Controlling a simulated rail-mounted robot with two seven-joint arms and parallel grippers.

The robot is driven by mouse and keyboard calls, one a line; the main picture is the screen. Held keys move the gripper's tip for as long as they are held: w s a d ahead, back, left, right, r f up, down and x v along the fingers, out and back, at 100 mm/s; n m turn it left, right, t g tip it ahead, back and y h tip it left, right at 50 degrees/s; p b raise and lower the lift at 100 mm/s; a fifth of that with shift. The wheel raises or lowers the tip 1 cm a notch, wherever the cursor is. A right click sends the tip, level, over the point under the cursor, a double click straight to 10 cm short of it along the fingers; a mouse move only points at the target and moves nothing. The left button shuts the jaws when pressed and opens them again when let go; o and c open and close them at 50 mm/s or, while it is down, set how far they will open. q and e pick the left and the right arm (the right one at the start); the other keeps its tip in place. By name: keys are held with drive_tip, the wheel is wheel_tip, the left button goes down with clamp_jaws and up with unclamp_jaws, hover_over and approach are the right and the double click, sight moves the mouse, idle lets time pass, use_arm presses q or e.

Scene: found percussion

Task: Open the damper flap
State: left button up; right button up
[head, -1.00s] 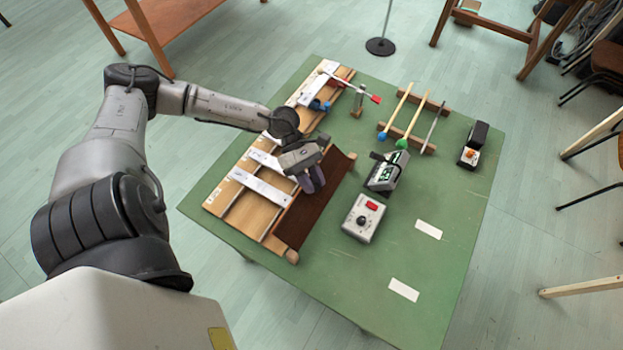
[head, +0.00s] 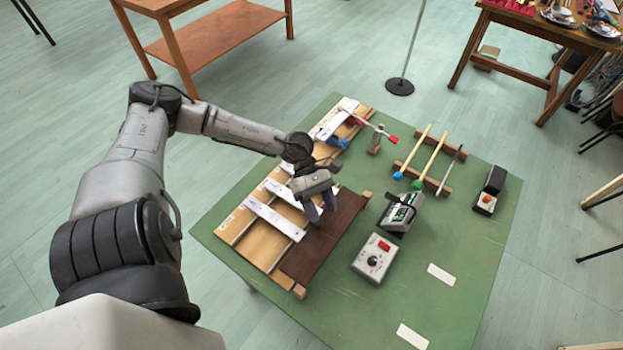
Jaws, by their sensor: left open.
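The damper flap looks to be the dark brown panel (head: 323,241) along the near right side of the wooden bar instrument (head: 272,215) on the green table. It lies low and roughly flat between small wooden end blocks. My left gripper (head: 323,212) points down over the flap's left edge, beside the white bars. Its two dark fingers are apart with nothing seen between them. I cannot tell whether the fingertips touch the flap. The gripper hides part of the flap's edge and of the bars behind. My right gripper is out of view.
Right of the flap stand a grey box with a red button (head: 374,258) and a grey-green device (head: 401,212). Mallets (head: 428,158) rest on wooden blocks farther back. A small stand with a red-tipped rod (head: 376,133) is behind the flap. The table's front right is mostly clear.

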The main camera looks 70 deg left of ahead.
use_arm(q)
drive_tip(key=p+v, duration=0.2)
drive_tip(key=v, duration=0.9)
drive_tip(key=shift+a+r, duration=0.1)
drive_tip(key=shift+r, duration=0.05)
idle(0.3)
